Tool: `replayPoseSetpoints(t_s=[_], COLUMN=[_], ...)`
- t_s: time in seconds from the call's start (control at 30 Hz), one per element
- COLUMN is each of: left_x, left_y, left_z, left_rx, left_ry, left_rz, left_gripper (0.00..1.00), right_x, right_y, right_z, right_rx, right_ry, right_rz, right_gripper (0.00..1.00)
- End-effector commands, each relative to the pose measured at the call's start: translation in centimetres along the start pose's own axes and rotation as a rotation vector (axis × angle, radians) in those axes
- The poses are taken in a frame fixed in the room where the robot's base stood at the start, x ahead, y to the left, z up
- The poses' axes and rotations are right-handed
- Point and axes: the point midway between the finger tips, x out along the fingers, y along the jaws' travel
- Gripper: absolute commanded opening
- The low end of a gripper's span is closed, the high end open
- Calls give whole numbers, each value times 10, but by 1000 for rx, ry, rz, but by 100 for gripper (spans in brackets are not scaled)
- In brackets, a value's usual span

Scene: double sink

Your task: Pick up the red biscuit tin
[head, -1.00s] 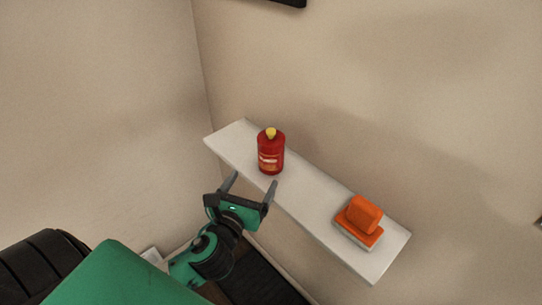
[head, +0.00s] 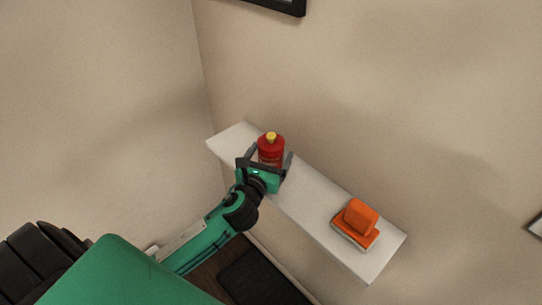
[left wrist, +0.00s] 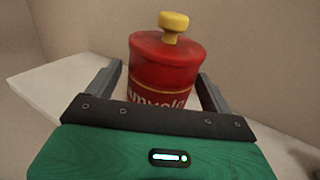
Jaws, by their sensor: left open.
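The red biscuit tin (head: 271,149), with a yellow knob on top, stands upright on a white shelf (head: 318,213). In the left wrist view the fingers (left wrist: 160,85) flank the tin, and a gap shows on the left side. The tin's lower part is hidden behind my gripper. My right gripper is not in view.
An orange object (head: 358,222) on a lighter base sits toward the shelf's right end. The wall (head: 400,110) rises close behind the shelf. A dark mat (head: 262,278) lies on the floor below. The shelf between tin and orange object is clear.

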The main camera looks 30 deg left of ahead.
Motion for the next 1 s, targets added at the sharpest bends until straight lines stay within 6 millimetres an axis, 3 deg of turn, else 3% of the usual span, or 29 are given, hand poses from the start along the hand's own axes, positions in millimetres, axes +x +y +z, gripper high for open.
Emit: replayPoseSetpoints(t_s=[0.13, 0.4, 0.43, 0.7, 1.0], left_x=[19, 23, 22, 22, 22], left_y=[0, 0, 0, 0, 0], left_z=[1, 0, 0, 0, 3], left_rx=[0, 0, 0, 0, 0], left_ry=[0, 0, 0, 1, -1], left_rz=[1, -1, -1, -1, -1], left_gripper=[84, 84, 82, 33, 33], right_x=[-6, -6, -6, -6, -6], right_y=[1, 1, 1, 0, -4], right_z=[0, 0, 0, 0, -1], right_rx=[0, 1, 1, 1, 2], right_ry=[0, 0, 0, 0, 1], right_rz=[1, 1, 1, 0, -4], right_gripper=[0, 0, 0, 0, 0])
